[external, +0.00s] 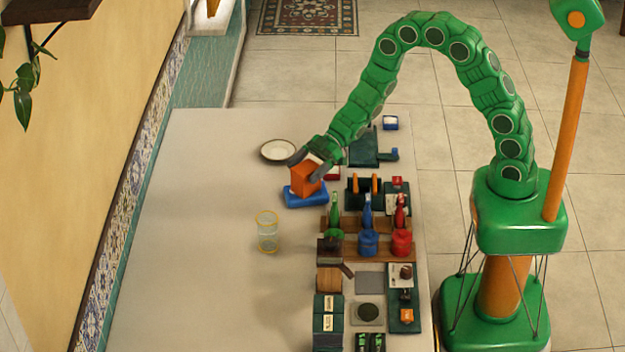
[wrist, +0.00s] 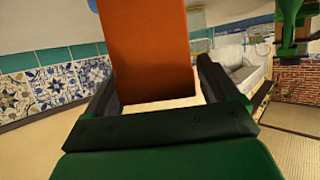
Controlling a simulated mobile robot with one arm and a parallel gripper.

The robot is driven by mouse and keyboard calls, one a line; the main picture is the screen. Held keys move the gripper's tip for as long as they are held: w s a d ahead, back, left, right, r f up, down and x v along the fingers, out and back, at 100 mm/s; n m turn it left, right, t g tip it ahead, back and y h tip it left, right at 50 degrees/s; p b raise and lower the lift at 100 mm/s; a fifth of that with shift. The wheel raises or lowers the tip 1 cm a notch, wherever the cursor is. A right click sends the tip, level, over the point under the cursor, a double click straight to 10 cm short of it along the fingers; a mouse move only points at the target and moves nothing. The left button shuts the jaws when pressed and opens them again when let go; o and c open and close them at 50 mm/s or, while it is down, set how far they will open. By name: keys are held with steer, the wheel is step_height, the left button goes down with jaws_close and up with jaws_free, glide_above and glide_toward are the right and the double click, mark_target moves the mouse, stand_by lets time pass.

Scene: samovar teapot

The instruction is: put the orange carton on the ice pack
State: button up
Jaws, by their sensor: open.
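The orange carton (external: 305,180) stands upright on the blue ice pack (external: 303,197) on the table. In the wrist view the carton (wrist: 146,50) rises between the two dark fingers of my gripper (wrist: 157,92). My gripper (external: 312,166) is open around the carton, with a finger on each side.
A white plate (external: 278,151) lies behind and left of the ice pack. A clear glass (external: 267,231) stands in front. Bottles and jars on a wooden rack (external: 349,246), with several trays, crowd the right side. The table's left side (external: 190,240) is clear.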

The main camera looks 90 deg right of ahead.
steer(key=shift+r, duration=0.1)
steer(key=shift+s+d+r, duration=0.1)
steer(key=shift+d, duration=0.05)
steer(key=v, duration=1.1)
steer(key=shift+s+d, duration=0.2)
